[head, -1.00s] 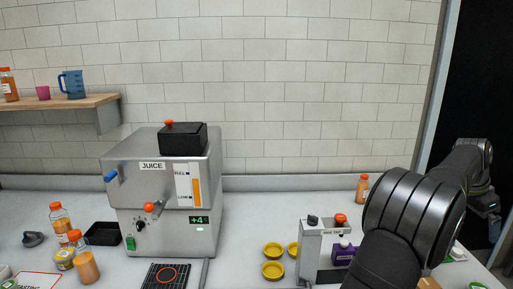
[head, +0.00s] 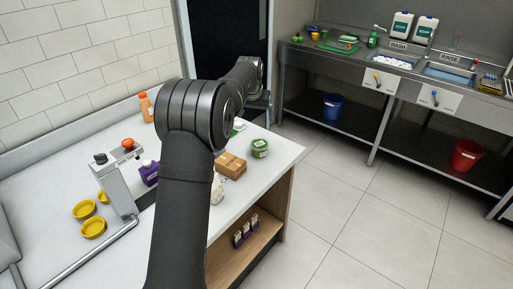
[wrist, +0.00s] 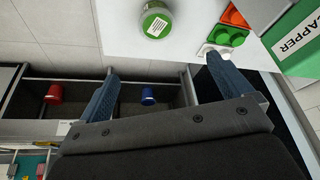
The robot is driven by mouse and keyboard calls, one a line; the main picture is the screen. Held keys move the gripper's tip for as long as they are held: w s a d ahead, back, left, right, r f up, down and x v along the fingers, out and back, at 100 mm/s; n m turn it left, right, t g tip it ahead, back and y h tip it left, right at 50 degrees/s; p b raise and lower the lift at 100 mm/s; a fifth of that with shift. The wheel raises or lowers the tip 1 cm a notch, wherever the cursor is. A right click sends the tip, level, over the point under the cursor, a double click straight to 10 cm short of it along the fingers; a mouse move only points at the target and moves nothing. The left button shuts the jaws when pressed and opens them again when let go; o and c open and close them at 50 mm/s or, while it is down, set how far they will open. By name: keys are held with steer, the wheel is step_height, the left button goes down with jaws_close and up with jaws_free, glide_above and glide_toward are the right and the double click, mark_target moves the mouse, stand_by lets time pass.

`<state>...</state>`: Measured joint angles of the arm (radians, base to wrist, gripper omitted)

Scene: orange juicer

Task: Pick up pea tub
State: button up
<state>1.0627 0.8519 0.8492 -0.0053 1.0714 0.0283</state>
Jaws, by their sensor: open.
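The pea tub (head: 260,148) is a small round clear tub with a green lid and a white label. It stands on the white counter, near its right edge, beside a cardboard box. In the wrist view the tub (wrist: 156,21) is at the top centre, ahead of my gripper (wrist: 162,70). My gripper is open, its two blue-grey fingers spread wide with nothing between them. The tub is beyond the fingertips, apart from them. In the head view my arm covers part of the counter and the fingers cannot be made out.
Cardboard boxes (head: 230,166) stand left of the tub. Yellow bowls (head: 93,228) are farther left. Open floor lies beyond the counter edge.

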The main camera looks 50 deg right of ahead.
step_height(320, 180, down, 3)
steer(key=s+d+n, duration=0.1)
steer(key=d, duration=0.1)
glide_above(260, 144)
steer(key=s, duration=0.1)
steer(key=shift+n+t, duration=0.3)
steer(key=f, duration=1.1)
steer(key=shift+a, duration=0.25)
steer(key=shift+a+x, duration=0.15)
steer(key=shift+x, duration=0.75)
steer(key=shift+a+x, duration=0.2)
steer(key=shift+x, duration=0.65)
steer(key=shift+a+x, duration=0.15)
steer(key=shift+x, duration=0.75)
steer(key=shift+f, duration=0.15)
steer(key=c, duration=1)
